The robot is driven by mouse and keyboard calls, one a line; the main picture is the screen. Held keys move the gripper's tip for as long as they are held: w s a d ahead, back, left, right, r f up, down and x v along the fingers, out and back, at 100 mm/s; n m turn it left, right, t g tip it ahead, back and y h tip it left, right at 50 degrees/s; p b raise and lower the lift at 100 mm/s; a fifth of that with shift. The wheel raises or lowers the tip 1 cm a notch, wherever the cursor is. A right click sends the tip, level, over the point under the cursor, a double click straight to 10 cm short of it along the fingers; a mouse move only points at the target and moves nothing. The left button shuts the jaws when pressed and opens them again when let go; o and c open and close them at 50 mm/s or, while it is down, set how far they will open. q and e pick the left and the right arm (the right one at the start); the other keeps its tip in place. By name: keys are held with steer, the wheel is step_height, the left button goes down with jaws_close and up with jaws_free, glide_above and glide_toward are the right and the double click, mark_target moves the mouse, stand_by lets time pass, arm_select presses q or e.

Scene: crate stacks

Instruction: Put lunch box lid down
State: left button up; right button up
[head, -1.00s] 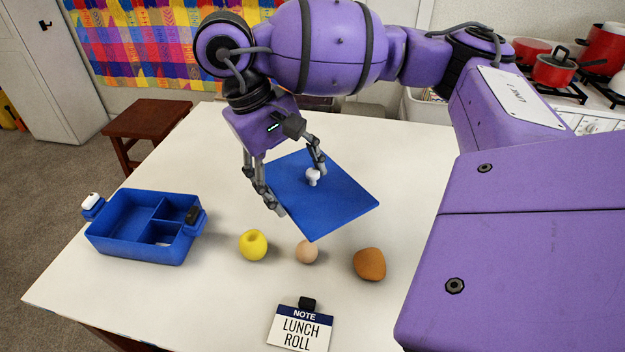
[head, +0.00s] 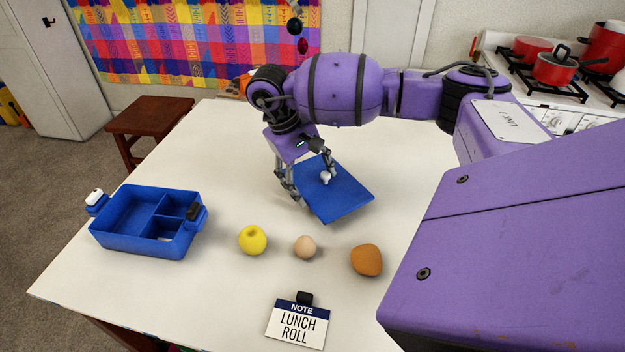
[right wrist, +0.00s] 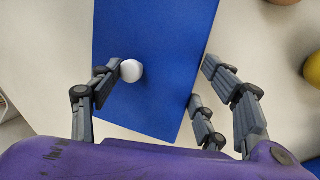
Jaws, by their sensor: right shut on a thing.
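The blue lunch box lid (head: 345,198) with a small white knob (head: 326,177) is at the middle of the table, slightly tilted in the head view. My right gripper (head: 312,184) is shut on it, one finger by the knob and the others at the lid's edge. The right wrist view shows the lid (right wrist: 160,30) between the fingers (right wrist: 162,75). I cannot tell whether the lid touches the table. The blue lunch box (head: 125,241) stands open at the left, its visible compartments empty. My left gripper is not in view.
A yellow apple-like fruit (head: 252,240), an egg (head: 304,247) and a brown roll (head: 366,260) lie in front of the lid. A note reading "LUNCH ROLL" (head: 297,325) stands near the front. The white table (head: 225,160) is clear between box and gripper.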

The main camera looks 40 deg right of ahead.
steer(key=shift+f, duration=0.85)
steer(key=shift+f+b, duration=0.1)
steer(key=shift+b, duration=0.25)
steer(key=o, duration=1.4)
steer(key=v, duration=0.9)
steer(key=shift+r, duration=0.25)
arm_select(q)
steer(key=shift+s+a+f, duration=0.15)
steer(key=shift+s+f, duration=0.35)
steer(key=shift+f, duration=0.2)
arm_select(e)
steer(key=v, duration=0.3)
steer(key=shift+r, duration=0.4)
